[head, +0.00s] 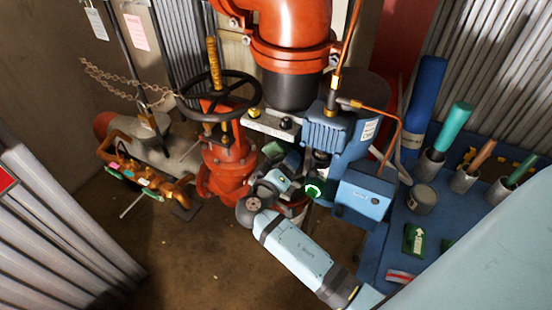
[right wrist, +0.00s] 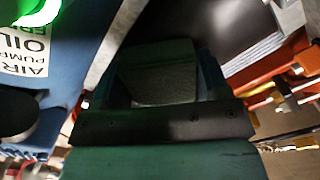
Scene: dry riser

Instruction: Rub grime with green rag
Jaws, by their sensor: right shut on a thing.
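My right gripper (head: 284,166) reaches in among the pipework, between the red valve and the blue pump. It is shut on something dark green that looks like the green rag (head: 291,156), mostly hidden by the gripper. I cannot make out a distinct patch of grime, and whether the rag touches a surface is unclear. My left gripper is not in view.
A red valve with a black handwheel (head: 222,92) stands left of the gripper. A blue pump box (head: 364,194) is close on its right. A blue bench (head: 390,258) holds cups with coloured rolls and a green packet (head: 413,240). Floor (head: 190,260) is clear at the front left.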

